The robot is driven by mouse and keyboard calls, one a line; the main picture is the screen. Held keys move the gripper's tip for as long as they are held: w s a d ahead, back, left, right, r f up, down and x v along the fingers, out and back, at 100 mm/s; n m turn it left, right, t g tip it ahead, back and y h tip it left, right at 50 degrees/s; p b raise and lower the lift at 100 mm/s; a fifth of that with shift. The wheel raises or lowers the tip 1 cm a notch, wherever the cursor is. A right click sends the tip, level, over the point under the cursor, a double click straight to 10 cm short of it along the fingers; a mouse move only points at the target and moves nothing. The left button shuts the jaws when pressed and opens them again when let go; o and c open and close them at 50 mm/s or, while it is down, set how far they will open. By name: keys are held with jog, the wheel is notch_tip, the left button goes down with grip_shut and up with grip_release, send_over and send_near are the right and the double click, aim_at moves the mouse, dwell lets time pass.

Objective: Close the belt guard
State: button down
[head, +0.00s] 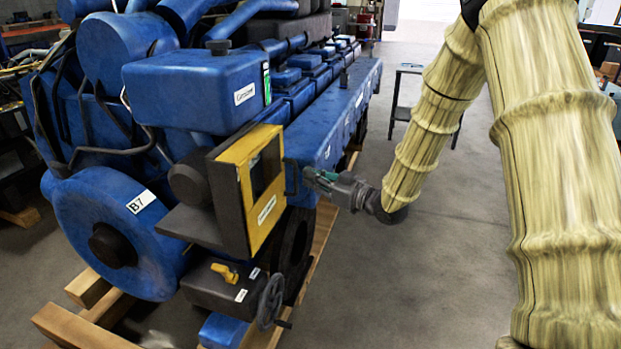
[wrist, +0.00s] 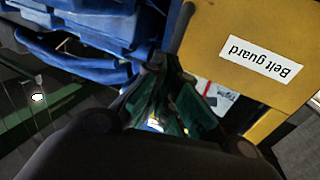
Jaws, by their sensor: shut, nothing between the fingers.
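The belt guard (head: 231,177) is a yellow panel with a rectangular window, set upright at the near end of the blue engine. Its white label faces me in the head view. In the wrist view the guard (wrist: 205,45) fills the upper right, with its label reading "Belt guard" upside down. I cannot tell whether the guard is fully closed. My gripper (head: 312,177) is just right of the guard, beside the engine's blue side. In the wrist view my gripper's fingers (wrist: 168,75) are together and empty, near the panel's edge. Contact with the panel cannot be made out.
The blue engine (head: 335,115) runs back along the left on wooden beams (head: 80,325). Below the guard are a dark box with a yellow handle (head: 224,272) and a handwheel (head: 271,300). A small dark stand (head: 401,112) is behind.

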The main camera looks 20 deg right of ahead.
jog(key=b+v, duration=0.3)
jog(key=v, duration=0.9)
jog(key=shift+w+d, duration=0.25)
jog(key=shift+d, duration=0.15)
jog(key=s+a+f+m+g+h, duration=0.2)
jog(key=s+f, duration=0.1)
jog(key=f, duration=0.7)
jog(key=s+a+f+m+g+h, duration=0.1)
jog(key=s+a+f+g+h, duration=0.15)
jog(key=f, duration=0.75)
jog(key=s+a+f+m+g+h, duration=0.1)
jog(key=s+f+m+h, duration=0.2)
jog(key=f, duration=0.7)
jog(key=s+a+f+g+h, duration=0.1)
jog(key=s+f+g, duration=0.2)
jog(key=s+f, duration=0.3)
jog(key=s+a+f+m+g+h, duration=0.1)
jog(key=s+f, duration=0.5)
jog(key=s, duration=0.8)
jog(key=s+a+f+g+h, duration=0.1)
jog(key=s+a+f+g, duration=0.2)
jog(key=s, duration=0.8)
notch_tip(320, 180, down, 3)
jog(key=shift+f+m+g, duration=0.1)
jog(key=shift+m+g, duration=0.2)
jog(key=shift+g, duration=0.75)
jog(key=shift+s, duration=0.1)
